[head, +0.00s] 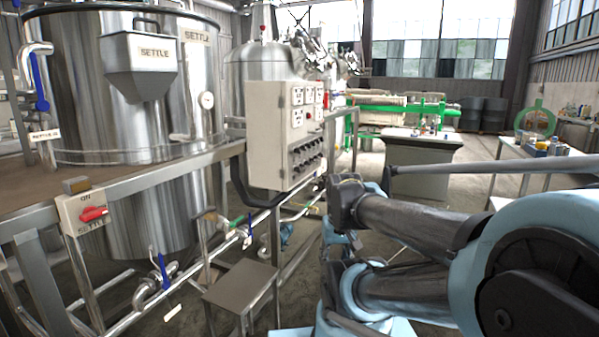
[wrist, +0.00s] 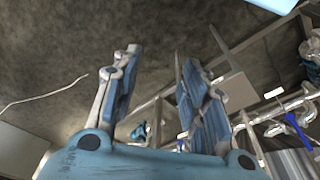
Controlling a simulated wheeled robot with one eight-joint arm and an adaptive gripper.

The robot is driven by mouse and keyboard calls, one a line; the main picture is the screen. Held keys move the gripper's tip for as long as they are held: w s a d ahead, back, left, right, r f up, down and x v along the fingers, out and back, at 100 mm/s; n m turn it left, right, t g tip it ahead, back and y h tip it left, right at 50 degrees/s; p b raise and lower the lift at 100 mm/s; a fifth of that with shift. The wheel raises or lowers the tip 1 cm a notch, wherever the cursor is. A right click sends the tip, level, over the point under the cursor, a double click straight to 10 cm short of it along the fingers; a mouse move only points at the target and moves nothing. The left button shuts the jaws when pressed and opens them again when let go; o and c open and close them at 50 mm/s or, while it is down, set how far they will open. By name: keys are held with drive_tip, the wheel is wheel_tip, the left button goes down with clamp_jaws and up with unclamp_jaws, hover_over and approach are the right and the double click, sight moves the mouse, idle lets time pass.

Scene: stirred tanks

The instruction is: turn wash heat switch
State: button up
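No switch with a readable "wash heat" label shows in either view. A grey control cabinet (head: 285,135) stands left of centre in the head view, with gauges above and several dark knobs (head: 306,155) on its right face; their labels are too small to read. A switch box with a red handle (head: 94,213), marked ON and SETTLE, is on the platform rail at the left. My gripper (wrist: 158,58) shows in the wrist view with its two fingers wide apart and nothing between them. It is apart from any switch, over the floor. I cannot make it out in the head view.
A large steel tank (head: 120,90) marked SETTLE fills the left, with pipes and blue-handled valves (head: 163,270) below. A small metal stand (head: 240,290) is on the floor under the cabinet. A grey-topped bench (head: 425,140) stands behind my arm, with open floor before it.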

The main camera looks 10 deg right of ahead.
sight(297, 169)
drive_tip(key=shift+c, duration=0.2)
drive_tip(key=shift+s+r, duration=0.15)
drive_tip(key=shift+s, duration=0.1)
drive_tip(key=shift+c, duration=1.2)
drive_tip(key=w+a+r+m+t+y, duration=0.1)
drive_tip(key=w+a+r+m+y, duration=0.2)
drive_tip(key=w, duration=0.4)
drive_tip(key=w+r+m+y, duration=0.3)
drive_tip(key=w+r+m, duration=0.15)
drive_tip(key=w, duration=0.35)
drive_tip(key=w+a+r+m+t+y, duration=0.1)
drive_tip(key=w+a+r+m+y, duration=0.2)
drive_tip(key=w, duration=0.4)
drive_tip(key=w+d+r+m+t+y, duration=0.2)
drive_tip(key=w+d+m+t+y, duration=0.35)
drive_tip(key=w+d+m, duration=0.8)
drive_tip(key=w+a+n, duration=0.3)
drive_tip(key=w+a, duration=0.8)
drive_tip(key=shift+f+y, duration=0.15)
drive_tip(key=shift+y, duration=0.2)
drive_tip(key=shift+w+a, duration=0.1)
